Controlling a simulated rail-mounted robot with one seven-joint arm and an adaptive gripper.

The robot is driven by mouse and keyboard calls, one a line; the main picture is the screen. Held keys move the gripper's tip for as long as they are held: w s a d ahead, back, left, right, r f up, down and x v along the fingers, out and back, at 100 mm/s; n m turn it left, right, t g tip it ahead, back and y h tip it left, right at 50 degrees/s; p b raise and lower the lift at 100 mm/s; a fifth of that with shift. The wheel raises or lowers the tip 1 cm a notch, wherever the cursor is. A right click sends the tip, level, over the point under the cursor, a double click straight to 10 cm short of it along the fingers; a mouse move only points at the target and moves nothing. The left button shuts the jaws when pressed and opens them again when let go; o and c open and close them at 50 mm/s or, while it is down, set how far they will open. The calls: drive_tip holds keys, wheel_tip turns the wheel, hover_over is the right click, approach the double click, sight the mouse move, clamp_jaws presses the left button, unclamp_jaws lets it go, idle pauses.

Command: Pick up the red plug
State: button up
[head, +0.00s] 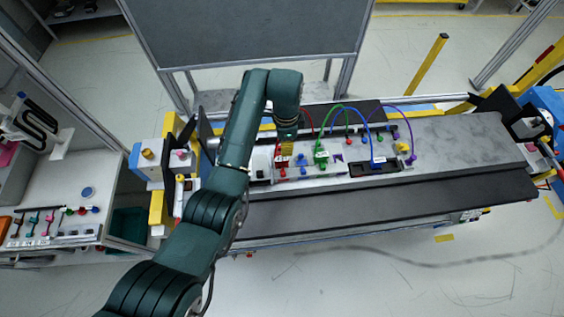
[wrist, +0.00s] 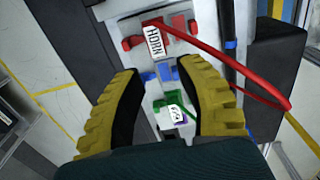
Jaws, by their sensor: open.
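The red plug with a white HORN label (wrist: 154,42) is on the dashboard module near the top of the wrist view, beside red blocks. Its red cable runs off to the right. In the head view, red parts (head: 281,171) show just below my gripper (head: 287,150), which hides part of them. In the wrist view my gripper (wrist: 161,70) is open, with its two yellow fingers spread and nothing held. The red plug lies just beyond the fingertips. Blue parts and a green plug (wrist: 174,105) show in the gap between the fingers.
In the head view, the green plug (head: 321,157) and blue plug (head: 378,161) stand right of my gripper, with cables arching above. The grey module top (head: 460,140) is clear further right. A side table (head: 75,237) with small parts stands at the left.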

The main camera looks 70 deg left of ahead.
sight(283, 159)
wheel_tip(283, 159, down, 3)
drive_tip(key=f, duration=0.3)
drive_tip(key=f+p, duration=0.1)
drive_tip(key=f, duration=0.1)
drive_tip(key=shift+s+d, duration=0.15)
drive_tip(key=shift+s, duration=0.25)
drive_tip(key=shift+f, duration=0.4)
drive_tip(key=shift+c, duration=0.2)
clamp_jaws()
